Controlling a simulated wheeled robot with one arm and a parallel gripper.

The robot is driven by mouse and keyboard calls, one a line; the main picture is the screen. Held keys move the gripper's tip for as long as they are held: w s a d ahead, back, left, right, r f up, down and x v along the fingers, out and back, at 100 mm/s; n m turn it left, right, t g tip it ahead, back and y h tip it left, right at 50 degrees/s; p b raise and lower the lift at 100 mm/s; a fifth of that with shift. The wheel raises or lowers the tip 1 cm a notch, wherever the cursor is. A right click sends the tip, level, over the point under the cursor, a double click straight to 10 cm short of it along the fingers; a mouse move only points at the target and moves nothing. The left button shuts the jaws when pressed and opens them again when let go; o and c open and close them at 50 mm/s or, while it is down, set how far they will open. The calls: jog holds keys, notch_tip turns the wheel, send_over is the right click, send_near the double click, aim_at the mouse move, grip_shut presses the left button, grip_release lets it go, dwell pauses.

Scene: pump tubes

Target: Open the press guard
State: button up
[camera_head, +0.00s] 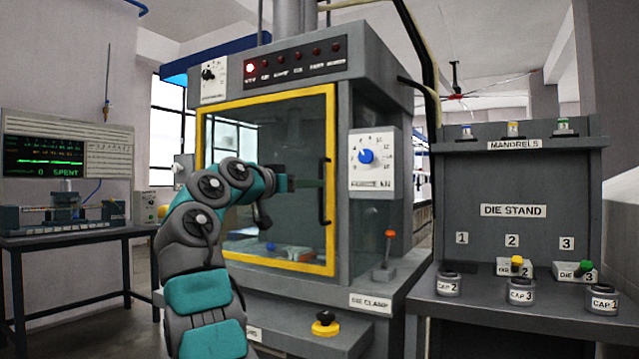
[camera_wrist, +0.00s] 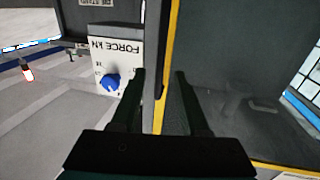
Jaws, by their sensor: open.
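The press guard (camera_head: 262,93) is a clear panel in a yellow frame on the front of the grey press, and it looks shut. Its black vertical handle (camera_head: 327,190) is on the right side of the frame. My gripper (camera_head: 312,183) is in front of the guard's right part, at the handle's height. In the wrist view, which is upside down, my gripper (camera_wrist: 160,75) is open, with one finger on each side of the yellow frame edge (camera_wrist: 171,60) and the dark handle (camera_wrist: 159,50). I cannot tell whether the fingers touch the handle.
A white force dial with a blue knob (camera_head: 366,156) sits right of the guard. Below it are a red-topped die clamp lever (camera_head: 390,240) and a yellow-black button (camera_head: 325,325). The die stand (camera_head: 513,185) is at right, a monitor (camera_head: 45,155) at left.

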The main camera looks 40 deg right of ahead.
jog(key=d, duration=0.2)
jog(key=w+d+p, duration=0.1)
jog(key=d, duration=0.2)
jog(key=shift+c, duration=0.4)
grip_shut()
dwell(0.9)
